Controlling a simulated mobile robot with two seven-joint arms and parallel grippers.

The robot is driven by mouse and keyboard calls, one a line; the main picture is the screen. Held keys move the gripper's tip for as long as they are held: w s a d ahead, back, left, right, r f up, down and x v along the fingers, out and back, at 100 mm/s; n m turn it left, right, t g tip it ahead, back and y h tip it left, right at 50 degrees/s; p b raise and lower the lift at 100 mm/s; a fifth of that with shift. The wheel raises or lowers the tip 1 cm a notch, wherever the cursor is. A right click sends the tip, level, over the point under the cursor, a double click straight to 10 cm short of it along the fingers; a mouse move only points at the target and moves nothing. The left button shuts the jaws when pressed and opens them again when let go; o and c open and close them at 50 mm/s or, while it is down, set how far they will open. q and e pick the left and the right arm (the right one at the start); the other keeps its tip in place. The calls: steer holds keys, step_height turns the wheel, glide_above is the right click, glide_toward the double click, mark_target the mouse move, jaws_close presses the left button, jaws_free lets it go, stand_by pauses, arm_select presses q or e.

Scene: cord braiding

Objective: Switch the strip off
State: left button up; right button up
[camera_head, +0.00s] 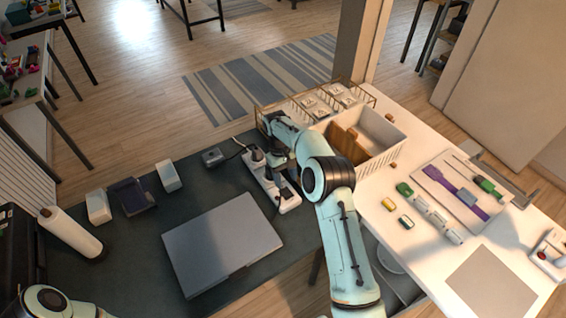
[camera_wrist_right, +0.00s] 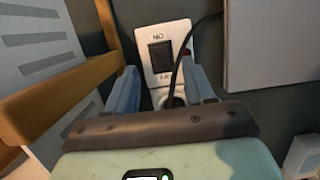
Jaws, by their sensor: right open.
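The white power strip (camera_head: 288,203) lies on the dark mat, right of the grey laptop, with dark plugs in it. Which side is pressed I cannot tell. My right gripper (camera_wrist_right: 161,84) is open and empty. Its fingers are on either side of the strip in that picture, below the switch; contact cannot be judged.
A black cord (camera_wrist_right: 178,70) runs up beside the switch. The laptop (camera_head: 222,243) lies left of the strip. Small boxes (camera_head: 168,177) and a white roll (camera_head: 70,233) are further left.

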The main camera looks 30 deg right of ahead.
steer(key=v, duration=0.8)
steer(key=shift+s+f, duration=0.1)
